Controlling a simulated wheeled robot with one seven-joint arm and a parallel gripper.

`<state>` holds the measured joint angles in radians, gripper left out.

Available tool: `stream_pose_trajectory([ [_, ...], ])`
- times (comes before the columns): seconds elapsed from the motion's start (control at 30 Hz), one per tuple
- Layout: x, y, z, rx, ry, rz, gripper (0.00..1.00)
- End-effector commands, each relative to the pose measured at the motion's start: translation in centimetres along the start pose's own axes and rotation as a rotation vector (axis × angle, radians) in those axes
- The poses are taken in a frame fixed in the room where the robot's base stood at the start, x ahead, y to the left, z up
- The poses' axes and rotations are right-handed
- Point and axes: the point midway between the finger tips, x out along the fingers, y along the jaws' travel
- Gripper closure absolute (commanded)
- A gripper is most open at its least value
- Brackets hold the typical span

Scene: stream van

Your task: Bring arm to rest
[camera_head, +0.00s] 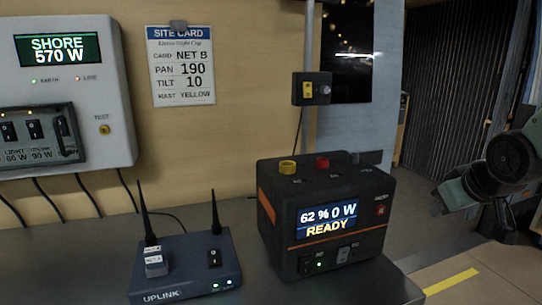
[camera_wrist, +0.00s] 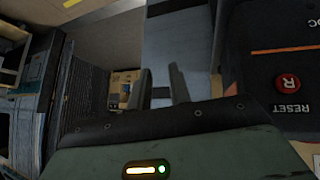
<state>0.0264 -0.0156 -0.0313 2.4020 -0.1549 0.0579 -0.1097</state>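My arm comes in at the right edge of the head view, raised beside the black power station (camera_head: 325,262) and apart from it. My gripper (camera_wrist: 160,78) shows in the wrist view as two dark fingers standing apart, with nothing between them. In the head view the gripper end is partly cut off or hidden by my wrist. The power station, with its red RESET button (camera_wrist: 287,83), lies at the right of the wrist view. Its screen reads 62 %, 0 W, READY.
A blue uplink box (camera_head: 185,266) with two antennas stands on the dark counter (camera_head: 70,262). A shore power panel (camera_head: 100,60) and a site card (camera_head: 181,75) are on the wall. A switch box (camera_head: 312,89) sits on a pole. Open floor with a yellow stripe (camera_head: 452,281) lies right.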

Motion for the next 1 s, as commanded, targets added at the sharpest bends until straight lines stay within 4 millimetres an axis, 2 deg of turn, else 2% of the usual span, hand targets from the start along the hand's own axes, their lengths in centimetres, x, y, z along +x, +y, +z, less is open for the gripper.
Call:
stream_pose_trajectory([
  [0.03, 0.2, -1.1, 2.7, 0.037, -0.084, -0.023, 0.8],
  [0.1, 0.1, -2.5, 6.0, 0.087, -0.193, -0.048, 0.8],
  [0.3, -1.4, -5.9, 14.2, 0.208, -0.472, -0.098, 0.8],
  [0.4, -0.6, -10.3, 15.2, 0.104, -0.484, -0.16, 0.8],
  [0.6, -1.2, -16.8, 17.4, -0.069, -0.52, -0.251, 0.8],
  [0.8, -2.3, -21.6, 20.2, -0.221, -0.552, -0.317, 0.8],
  [1.0, -3.5, -25.1, 23.1, -0.351, -0.578, -0.364, 0.8],
])
